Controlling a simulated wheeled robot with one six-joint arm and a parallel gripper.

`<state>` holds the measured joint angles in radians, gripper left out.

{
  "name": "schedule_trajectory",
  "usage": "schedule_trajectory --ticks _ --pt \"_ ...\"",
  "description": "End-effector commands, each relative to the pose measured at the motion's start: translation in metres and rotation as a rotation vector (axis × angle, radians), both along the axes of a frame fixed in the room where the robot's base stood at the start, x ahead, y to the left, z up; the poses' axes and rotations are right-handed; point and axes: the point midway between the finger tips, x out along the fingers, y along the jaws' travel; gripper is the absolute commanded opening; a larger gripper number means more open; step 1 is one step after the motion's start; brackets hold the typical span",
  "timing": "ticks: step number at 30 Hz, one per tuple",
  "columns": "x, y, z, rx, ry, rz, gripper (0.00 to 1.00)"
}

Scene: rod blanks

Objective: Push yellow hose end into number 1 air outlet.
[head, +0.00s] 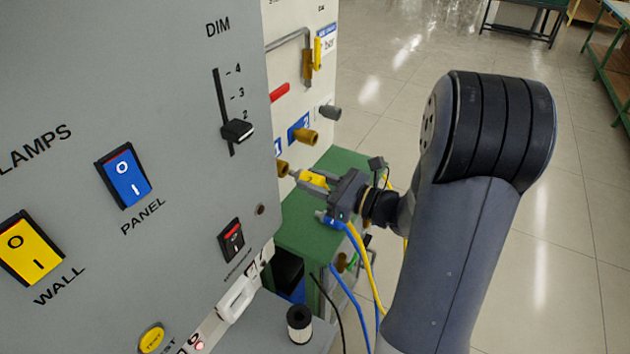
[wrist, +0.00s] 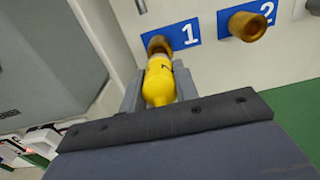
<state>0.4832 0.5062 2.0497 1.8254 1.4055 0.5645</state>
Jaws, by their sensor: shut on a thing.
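My gripper (head: 310,181) is shut on the yellow hose end (wrist: 159,84), which also shows between the fingers in the head view (head: 314,179). The hose end points at the brass number 1 air outlet (wrist: 158,43), beside the blue plate marked 1 (wrist: 186,34). In the head view that outlet (head: 283,168) is partly hidden by the grey cabinet. The metal tip is in line with the outlet and meets or nearly meets its mouth; I cannot tell whether any of it is inside. The yellow hose (head: 366,262) hangs down below my gripper.
The number 2 outlet (wrist: 247,26) is to the right, empty. A grey cabinet (head: 110,75) with switches stands close on the left. A green bench (head: 318,228) is under my gripper, with a blue hose (head: 347,285) near it. A black-and-white cylinder (head: 299,325) stands in front.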

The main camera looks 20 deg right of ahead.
Motion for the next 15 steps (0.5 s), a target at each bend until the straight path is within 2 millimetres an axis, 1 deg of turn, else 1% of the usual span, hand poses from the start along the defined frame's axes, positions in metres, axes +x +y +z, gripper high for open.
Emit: schedule_trajectory --ticks 15 --pt "0.0091 0.0093 -0.0001 0.0 0.0 0.001 0.02"
